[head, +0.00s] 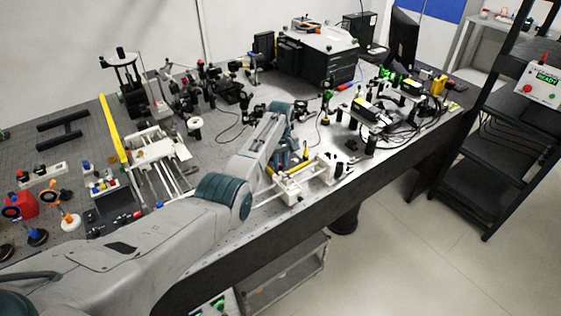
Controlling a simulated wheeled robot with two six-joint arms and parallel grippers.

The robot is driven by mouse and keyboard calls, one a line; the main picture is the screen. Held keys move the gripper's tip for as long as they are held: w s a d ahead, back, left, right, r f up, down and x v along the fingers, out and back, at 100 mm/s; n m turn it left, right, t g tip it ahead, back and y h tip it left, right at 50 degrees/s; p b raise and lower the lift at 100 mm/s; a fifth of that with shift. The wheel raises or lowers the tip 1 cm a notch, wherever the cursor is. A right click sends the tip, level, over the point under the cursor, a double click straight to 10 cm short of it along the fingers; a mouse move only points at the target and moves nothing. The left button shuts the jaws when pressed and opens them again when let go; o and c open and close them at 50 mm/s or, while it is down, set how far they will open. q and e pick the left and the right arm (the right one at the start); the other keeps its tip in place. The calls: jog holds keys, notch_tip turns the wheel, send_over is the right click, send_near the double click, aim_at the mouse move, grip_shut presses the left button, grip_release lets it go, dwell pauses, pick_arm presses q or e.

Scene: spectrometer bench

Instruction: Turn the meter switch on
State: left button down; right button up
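My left arm comes in from the lower left, bends at the elbow and reaches over the bench. My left gripper (284,160) is at its far end, low over the bench near the front edge. It is mostly hidden by my own forearm and wrist, so its fingers cannot be made out. A small white device (292,186) with a yellow part sits on the bench just below and beside the gripper. I cannot tell whether it is the meter, and no switch can be made out on it. My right gripper is out of view.
The optical bench (225,150) is crowded with mounts and cables. A large black and white instrument (318,58) stands at the back. A black shelf rack (490,160) at the right carries a control box (538,84) with a green display and red buttons. Floor at the lower right is clear.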

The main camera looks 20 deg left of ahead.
pick_arm(q)
jog(key=m+p, duration=0.1)
jog(key=m, duration=0.2)
jog(key=shift+r+m, duration=0.15)
jog(key=shift+m, duration=0.15)
jog(key=m, duration=0.4)
jog(key=shift+m+p, duration=0.3)
jog(key=shift+p, duration=0.1)
jog(key=m, duration=0.4)
jog(key=shift+m+p, duration=0.3)
jog(key=shift+m, duration=0.5)
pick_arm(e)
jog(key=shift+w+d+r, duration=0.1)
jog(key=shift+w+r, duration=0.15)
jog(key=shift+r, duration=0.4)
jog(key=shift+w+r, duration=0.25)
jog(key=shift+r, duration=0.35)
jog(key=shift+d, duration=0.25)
pick_arm(q)
jog(key=c, duration=1.3)
grip_release()
jog(key=shift+c, duration=0.2)
